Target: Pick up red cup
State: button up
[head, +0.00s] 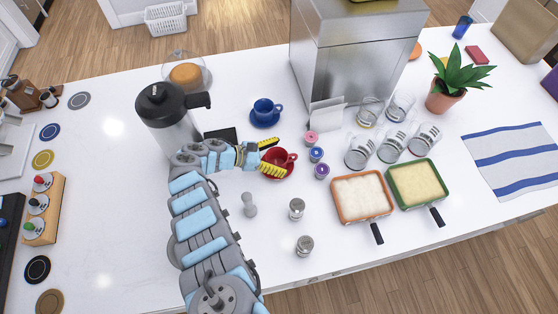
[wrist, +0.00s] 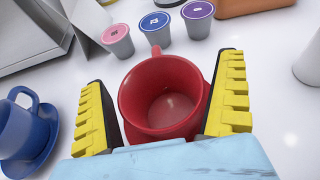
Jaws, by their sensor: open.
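The red cup (head: 278,156) stands upright on a red saucer on the white counter in the head view, just beyond the end of my arm. In the wrist view the red cup (wrist: 163,97) is empty and lies between the two yellow-padded fingers of my gripper (wrist: 165,105). The fingers are apart, one on each side of the cup. The right finger is close to the cup's side; I cannot tell whether it touches. In the head view my gripper (head: 270,156) partly hides the cup.
A blue cup (head: 265,111) on a blue saucer stands behind the red one. Several coffee pods (head: 316,154) stand to the right. A black-topped flask (head: 170,115) is left of my gripper. Two handled trays (head: 362,195) and glasses are further right.

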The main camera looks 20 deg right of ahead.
aim_at(279, 165)
jog(key=c, duration=1.2)
jog(key=shift+a, duration=0.1)
jog(key=shift+r+p, duration=3.05)
jog(key=shift+r, duration=1.95)
